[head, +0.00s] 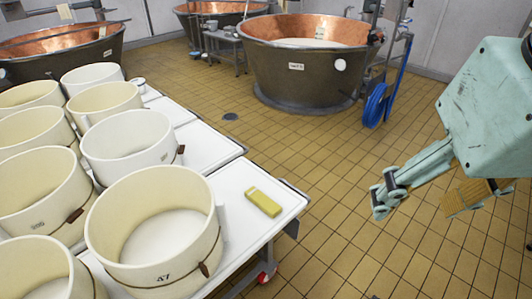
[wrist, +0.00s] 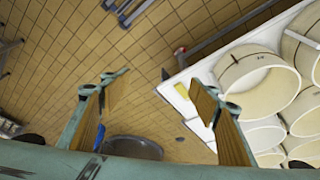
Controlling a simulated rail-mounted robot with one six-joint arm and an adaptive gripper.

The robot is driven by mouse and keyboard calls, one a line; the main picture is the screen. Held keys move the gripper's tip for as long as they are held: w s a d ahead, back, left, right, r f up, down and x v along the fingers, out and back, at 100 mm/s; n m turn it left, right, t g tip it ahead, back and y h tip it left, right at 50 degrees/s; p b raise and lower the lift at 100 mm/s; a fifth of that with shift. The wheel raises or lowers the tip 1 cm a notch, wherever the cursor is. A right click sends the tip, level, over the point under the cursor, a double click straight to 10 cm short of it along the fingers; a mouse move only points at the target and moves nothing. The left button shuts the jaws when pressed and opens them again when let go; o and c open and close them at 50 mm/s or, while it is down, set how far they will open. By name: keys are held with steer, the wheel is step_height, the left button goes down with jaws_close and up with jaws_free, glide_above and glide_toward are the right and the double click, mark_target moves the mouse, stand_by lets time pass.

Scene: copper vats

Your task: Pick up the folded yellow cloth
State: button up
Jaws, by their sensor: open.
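The folded yellow cloth (head: 263,201) lies flat near the right end of a white table, beside the nearest round mould. In the wrist view a small pale yellow patch at the table edge looks like the cloth (wrist: 182,91), just left of the right finger. My gripper (head: 415,203) is to the right of the table in the head view, over the tiled floor and apart from the cloth. In the wrist view my gripper (wrist: 160,88) shows its two fingers spread wide with nothing between them.
Several round cream moulds (head: 153,222) crowd the white table (head: 233,183), the nearest one close to the cloth. A copper vat (head: 305,75) stands farther back, with a coiled blue hose (head: 375,105) beside it. The tiled floor (head: 335,180) between table and gripper is clear.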

steer(key=w+a+n, duration=0.1)
steer(key=w, duration=0.9)
steer(key=n+g+p, duration=0.1)
steer(key=n+g, duration=0.3)
steer(key=n, duration=0.4)
glide_above(263, 200)
step_height(263, 200, down, 52)
steer(key=shift+w+a+f, duration=0.1)
steer(key=shift+a+f, duration=0.05)
steer(key=shift+f, duration=0.35)
steer(key=shift+f, duration=0.1)
steer(key=shift+f+b, duration=0.5)
steer(key=shift+f, duration=3.7)
